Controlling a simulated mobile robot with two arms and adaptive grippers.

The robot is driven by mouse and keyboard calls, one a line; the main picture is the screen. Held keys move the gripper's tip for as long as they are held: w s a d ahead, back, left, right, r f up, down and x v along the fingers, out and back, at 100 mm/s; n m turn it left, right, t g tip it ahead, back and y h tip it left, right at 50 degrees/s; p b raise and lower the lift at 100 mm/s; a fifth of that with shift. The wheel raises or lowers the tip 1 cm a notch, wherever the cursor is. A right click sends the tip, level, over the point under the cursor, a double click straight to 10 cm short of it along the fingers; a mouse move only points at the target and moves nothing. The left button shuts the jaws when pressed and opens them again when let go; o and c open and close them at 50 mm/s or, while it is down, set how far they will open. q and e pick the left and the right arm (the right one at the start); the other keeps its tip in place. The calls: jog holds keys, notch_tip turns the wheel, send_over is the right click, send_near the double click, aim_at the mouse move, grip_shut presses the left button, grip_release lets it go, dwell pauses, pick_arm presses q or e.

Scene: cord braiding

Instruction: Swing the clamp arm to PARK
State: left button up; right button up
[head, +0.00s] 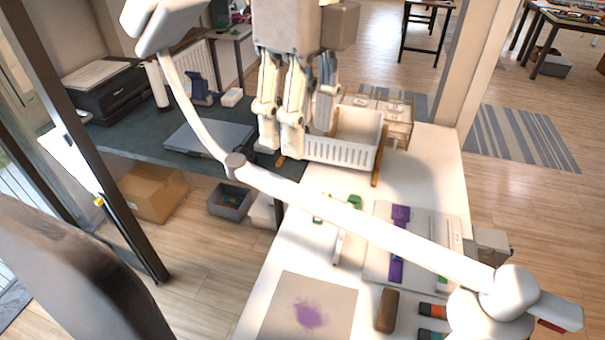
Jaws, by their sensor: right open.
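My right gripper (294,138) hangs down from the top of the head view, open and empty. Its fingers are over the far left part of the white table, just in front of a white basket. A pale board (425,225) with purple strips (398,245) lies on the table, partly behind a white lamp arm. A thin white upright piece (340,238) and a small green part (354,202) are at its left. I cannot tell which part is the clamp arm, and no PARK mark is readable. My left gripper is not in view.
The long white lamp (365,222) crosses over the table. The white basket (345,145) stands at the far end, with clear boxes (395,108) behind. A mat with a purple patch (285,310), a brown block (387,310) and orange-and-teal items (433,311) lie nearer.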

aim_at(303, 192)
jog(key=f+p, duration=0.1)
jog(key=f, duration=0.2)
jog(key=f+p, duration=0.1)
jog(key=f, duration=0.3)
jog(key=f+p, duration=0.1)
jog(key=f, duration=0.2)
jog(key=shift+d+f, duration=0.25)
jog(key=shift+f, duration=0.05)
jog(key=shift+c, duration=0.4)
grip_shut()
